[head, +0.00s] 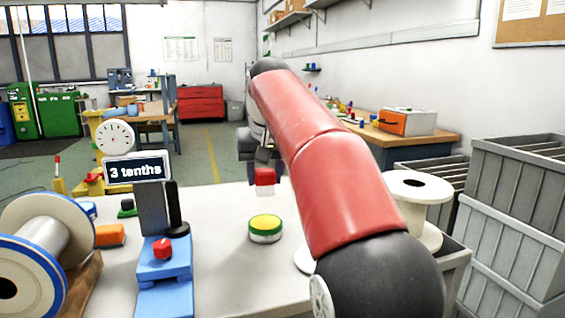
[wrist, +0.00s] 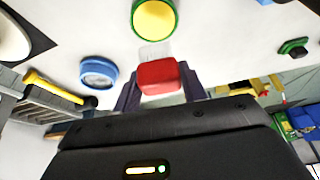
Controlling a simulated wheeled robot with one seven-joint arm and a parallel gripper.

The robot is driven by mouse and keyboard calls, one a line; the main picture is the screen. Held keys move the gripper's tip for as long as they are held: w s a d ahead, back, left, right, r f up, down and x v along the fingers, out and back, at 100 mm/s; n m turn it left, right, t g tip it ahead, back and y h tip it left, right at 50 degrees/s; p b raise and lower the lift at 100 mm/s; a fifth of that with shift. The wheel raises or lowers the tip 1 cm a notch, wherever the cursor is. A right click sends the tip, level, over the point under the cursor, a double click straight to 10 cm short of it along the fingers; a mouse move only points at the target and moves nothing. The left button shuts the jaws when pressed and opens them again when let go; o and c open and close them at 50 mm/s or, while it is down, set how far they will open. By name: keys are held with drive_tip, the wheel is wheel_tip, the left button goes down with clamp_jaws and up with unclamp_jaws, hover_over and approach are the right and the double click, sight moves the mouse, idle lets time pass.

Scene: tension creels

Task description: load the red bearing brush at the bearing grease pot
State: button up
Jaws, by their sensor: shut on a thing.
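The red brush (head: 265,176) is a red block with pale bristles pointing down. My gripper (head: 266,158) is shut on it, and the brush hangs above the table. In the wrist view the red block (wrist: 158,77) sits between the two dark fingers of my gripper (wrist: 161,90), with its bristles (wrist: 154,53) toward a round pot. This pot has a green rim and yellow contents (head: 265,224), and stands on the white table; it also shows in the wrist view (wrist: 155,20). The brush is above and behind the pot in the head view, apart from it.
A blue stand (head: 164,262) with a red knob and a "3 tenths" display (head: 138,168) stands left of the pot. A blue-rimmed spool (head: 38,250) is at far left, a white spool (head: 416,195) at right. A blue-rimmed round dish (wrist: 98,72) lies nearby. Grey crates (head: 515,220) stand at right.

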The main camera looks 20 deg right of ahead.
sight(265, 195)
drive_tip(key=shift+a+f+b, duration=0.1)
drive_tip(key=shift+f+b, duration=2.9)
drive_tip(key=shift+f, duration=0.6)
wheel_tip(265, 195, up, 5)
drive_tip(key=p, duration=0.5)
drive_tip(key=shift+r, duration=0.2)
drive_tip(key=shift+r+p, duration=0.6)
drive_tip(key=shift+r, duration=0.3)
